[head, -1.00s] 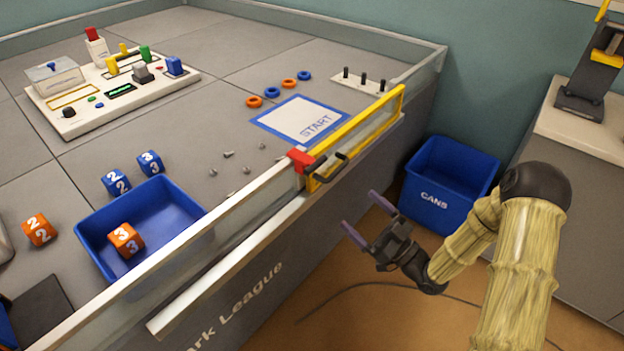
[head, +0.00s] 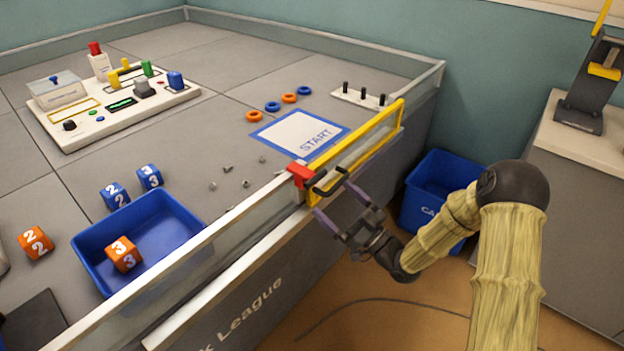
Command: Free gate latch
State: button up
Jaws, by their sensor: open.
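The yellow-framed gate (head: 368,138) stands closed in the front wall of the grey arena table, beside the START square. At its left end is the red latch piece (head: 301,174) with a black handle (head: 330,181) on the gate's outer side. My gripper (head: 337,202) is open, its two purple-tipped fingers apart, just outside the gate and right by the handle. One fingertip is near the handle's right end and the other is below its left side. I cannot tell whether either finger touches it. Nothing is between the fingers.
A blue CANS bin (head: 427,200) stands on the floor behind my arm. Inside the wall are a blue tray (head: 88,262) with an orange cube, small grey bits (head: 227,169), coloured rings (head: 272,106) and a START mat (head: 285,133). A cable (head: 345,305) lies on the floor.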

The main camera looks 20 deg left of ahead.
aim_at(313, 175)
jog(key=b+x, duration=0.1)
jog(key=x, duration=0.7)
jog(key=shift+w+a+r, duration=0.15)
jog(key=shift+w+a, duration=0.05)
jog(key=shift+a, duration=0.15)
jog(key=c, duration=1.3)
jog(key=shift+d, duration=0.1)
jog(key=shift+c, duration=0.2)
jog(key=shift+w, duration=0.1)
